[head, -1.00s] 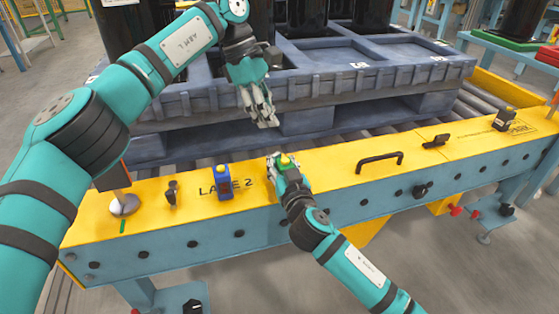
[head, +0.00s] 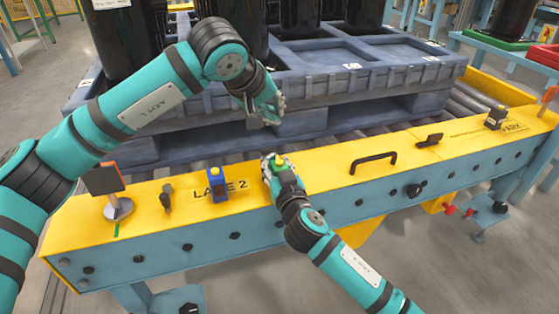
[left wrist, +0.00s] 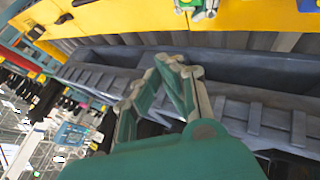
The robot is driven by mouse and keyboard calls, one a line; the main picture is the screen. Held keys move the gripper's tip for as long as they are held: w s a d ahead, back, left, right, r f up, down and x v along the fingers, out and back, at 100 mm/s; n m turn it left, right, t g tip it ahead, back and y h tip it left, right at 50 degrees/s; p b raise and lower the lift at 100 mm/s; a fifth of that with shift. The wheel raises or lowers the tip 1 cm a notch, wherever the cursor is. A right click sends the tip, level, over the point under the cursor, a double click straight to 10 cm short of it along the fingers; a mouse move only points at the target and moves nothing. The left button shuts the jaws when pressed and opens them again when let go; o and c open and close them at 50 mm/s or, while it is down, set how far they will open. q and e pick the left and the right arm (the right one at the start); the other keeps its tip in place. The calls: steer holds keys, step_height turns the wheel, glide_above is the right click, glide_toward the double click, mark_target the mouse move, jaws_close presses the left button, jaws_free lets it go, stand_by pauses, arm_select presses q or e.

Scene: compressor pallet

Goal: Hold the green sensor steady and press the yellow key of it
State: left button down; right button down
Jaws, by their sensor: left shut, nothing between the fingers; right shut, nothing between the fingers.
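The green sensor (head: 284,167) stands on the yellow top of the lane rail, with its yellow key (head: 280,160) on top. My right gripper (head: 271,161) is at the sensor, with its fingers close beside it; they are shut with nothing between them. It hides much of the sensor's body. My left gripper (head: 270,119) is shut and empty, higher up and behind the sensor, in front of the grey pallet; it is apart from the key. In the left wrist view my left gripper's fingers (left wrist: 172,65) are together, with the yellow rail at the top edge.
A blue device with a yellow top (head: 218,184) stands left of the sensor, near the LANE 2 print. A black handle (head: 373,161) is to the right, and a dark device (head: 495,118) farther right. A round metal stand (head: 119,209) is at the left end. The grey pallet (head: 370,85) lies behind.

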mark_target(276, 160)
arm_select(q)
steer(key=shift+s+d+r+m+t+h, duration=0.3)
steer(key=shift+s+r+m+t, duration=0.15)
steer(key=shift+m, duration=0.15)
steer(key=shift+f, duration=0.1)
steer(key=shift+f, duration=4.35)
steer(key=shift+f, duration=0.35)
steer(key=shift+f, duration=0.5)
steer(key=shift+r, duration=0.9)
